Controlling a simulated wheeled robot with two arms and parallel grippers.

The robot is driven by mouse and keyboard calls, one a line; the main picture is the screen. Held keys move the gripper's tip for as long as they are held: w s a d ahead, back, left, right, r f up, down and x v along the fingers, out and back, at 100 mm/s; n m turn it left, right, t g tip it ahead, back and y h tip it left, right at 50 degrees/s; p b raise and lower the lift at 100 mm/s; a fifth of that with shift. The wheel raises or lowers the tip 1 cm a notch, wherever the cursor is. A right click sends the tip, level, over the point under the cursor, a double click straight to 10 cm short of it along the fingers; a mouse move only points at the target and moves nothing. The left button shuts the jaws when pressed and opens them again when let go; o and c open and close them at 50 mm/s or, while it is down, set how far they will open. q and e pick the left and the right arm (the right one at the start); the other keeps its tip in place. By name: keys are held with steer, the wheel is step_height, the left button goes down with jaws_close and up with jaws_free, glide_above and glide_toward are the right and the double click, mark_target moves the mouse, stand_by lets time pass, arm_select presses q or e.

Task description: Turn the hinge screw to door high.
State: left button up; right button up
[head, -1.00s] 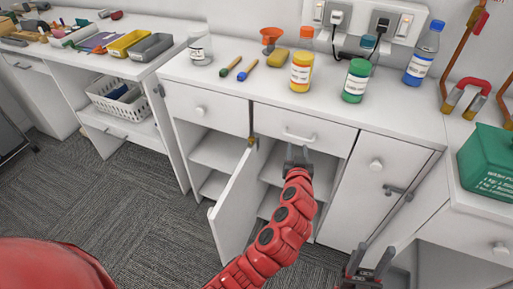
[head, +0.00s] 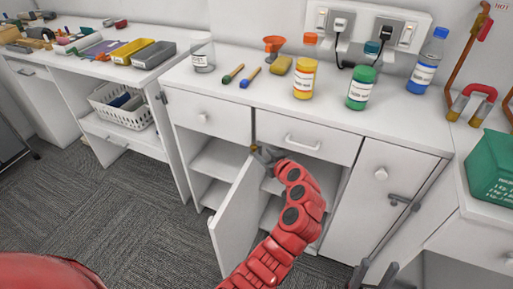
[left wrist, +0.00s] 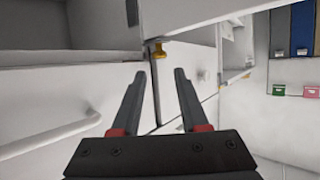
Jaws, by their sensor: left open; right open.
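The brass-yellow hinge screw (head: 253,148) sits at the top hinge edge of the open white cabinet door (head: 233,218). The screw also shows in the left wrist view (left wrist: 159,50), ahead of the gap between my fingers and apart from them. My left gripper (head: 267,154) is open and empty, close beside the screw in the head view. Its two dark fingers show in the left wrist view (left wrist: 158,75). My right gripper (head: 374,274) is at the bottom edge of the head view, open and partly cut off.
The counter above holds a yellow bottle (head: 304,80), a green bottle (head: 361,88), a blue bottle (head: 427,62) and a glass jar (head: 202,54). A drawer handle (head: 302,142) sticks out right of the screw. Open shelves (head: 222,158) lie left of the door.

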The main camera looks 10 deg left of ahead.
mark_target(254, 147)
arm_select(q)
steer(key=x, duration=0.7)
jaws_close()
